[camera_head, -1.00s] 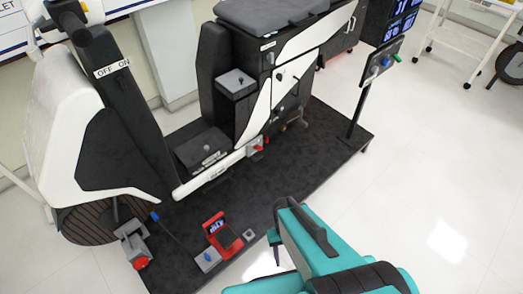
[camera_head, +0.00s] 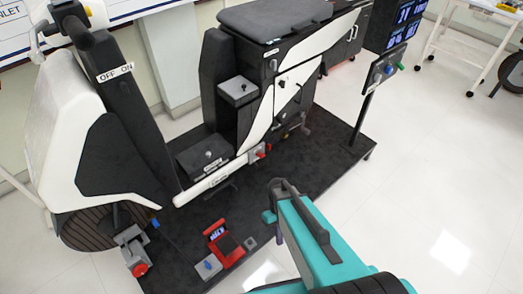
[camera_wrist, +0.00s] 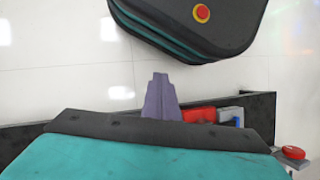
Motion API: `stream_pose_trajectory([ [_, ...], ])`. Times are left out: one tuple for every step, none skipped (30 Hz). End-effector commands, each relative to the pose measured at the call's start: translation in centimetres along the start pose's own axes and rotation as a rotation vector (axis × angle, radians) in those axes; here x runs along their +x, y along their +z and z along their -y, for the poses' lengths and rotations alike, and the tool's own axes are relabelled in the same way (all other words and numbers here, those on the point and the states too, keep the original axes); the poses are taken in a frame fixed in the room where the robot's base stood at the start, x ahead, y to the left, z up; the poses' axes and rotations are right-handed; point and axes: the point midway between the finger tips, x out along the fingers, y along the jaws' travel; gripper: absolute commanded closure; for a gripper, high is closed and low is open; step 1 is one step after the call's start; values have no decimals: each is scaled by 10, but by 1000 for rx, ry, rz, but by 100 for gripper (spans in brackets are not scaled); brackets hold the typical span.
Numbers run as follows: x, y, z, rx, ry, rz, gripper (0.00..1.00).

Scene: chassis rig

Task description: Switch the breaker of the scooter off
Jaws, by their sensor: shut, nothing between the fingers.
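The white and black scooter (camera_head: 65,150) stands on a dark platform. An "OFF ON" label (camera_head: 115,73) is on its front column. A grey box with a small black lever (camera_head: 238,90) is on its body by the seat. A dark box with a round knob (camera_head: 207,155) is on the footboard. I cannot tell which part is the breaker. My gripper (camera_wrist: 160,80) is shut and empty in the wrist view, pointing over white floor beside the platform edge.
A red device with a screen (camera_head: 223,243) and a grey box with a blue button (camera_head: 208,266) lie on the platform (camera_head: 310,180). A red knob (camera_head: 140,269) is at the front wheel. A panel on a post (camera_head: 385,70) stands right.

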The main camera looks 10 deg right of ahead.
Motion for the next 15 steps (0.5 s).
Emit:
stream_pose_trajectory([
  [-7,-15,-5,-13,3,-13,100],
  [-12,-21,-7,-20,5,-20,100],
  [-18,-29,-9,-30,7,-28,100],
  [-24,-35,-11,-38,9,-35,100],
  [-29,-41,-13,-45,11,-42,100],
  [-35,-48,-15,-53,14,-51,100],
  [-41,-54,-17,-60,16,-58,100],
  [-46,-60,-19,-67,18,-65,100],
  [-53,-67,-21,-75,21,-74,100],
  [-59,-73,-23,-81,23,-81,100],
  [-65,-78,-24,-86,26,-88,100],
  [-72,-85,-26,-94,29,-97,100],
  [-78,-90,-28,-100,31,-104,100],
  [-84,-95,-30,-106,34,-111,100],
  [-91,-102,-32,-112,37,-121,100],
])
